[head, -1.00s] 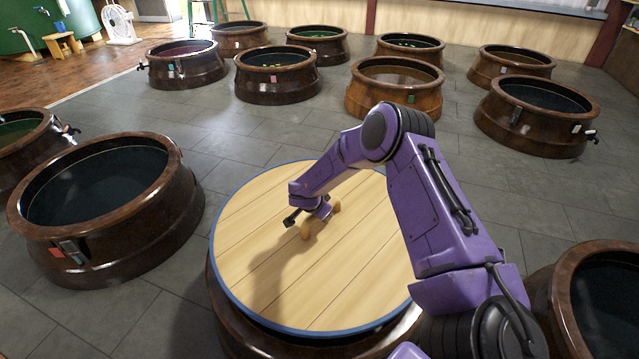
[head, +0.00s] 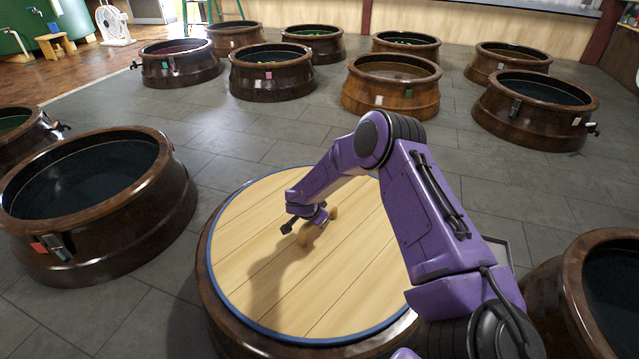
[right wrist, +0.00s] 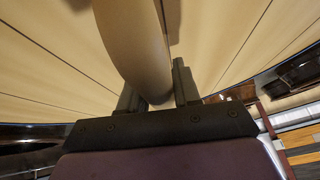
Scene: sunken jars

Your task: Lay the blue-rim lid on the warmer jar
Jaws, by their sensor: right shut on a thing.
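The blue-rim lid (head: 345,275), a round planked wooden disc, lies over a dark brown jar (head: 222,320) in front of me. The jar's rim shows along the lid's left and front edges; the far right edge is partly hidden by my arm. The lid looks level and resting on the jar, though any small gap is hard to see. My right gripper (head: 309,222) is at the lid's middle, shut on its tan wooden handle (right wrist: 135,40), which stands between the fingers in the right wrist view. My left gripper is out of view. I cannot tell the jars' warmth.
An open dark jar (head: 95,235) stands close on the left and another (head: 590,310) close on the right. An orange-brown jar (head: 390,95) and several others stand farther back. Grey tiled floor (head: 240,145) is clear between them. A white fan (head: 113,25) stands far left.

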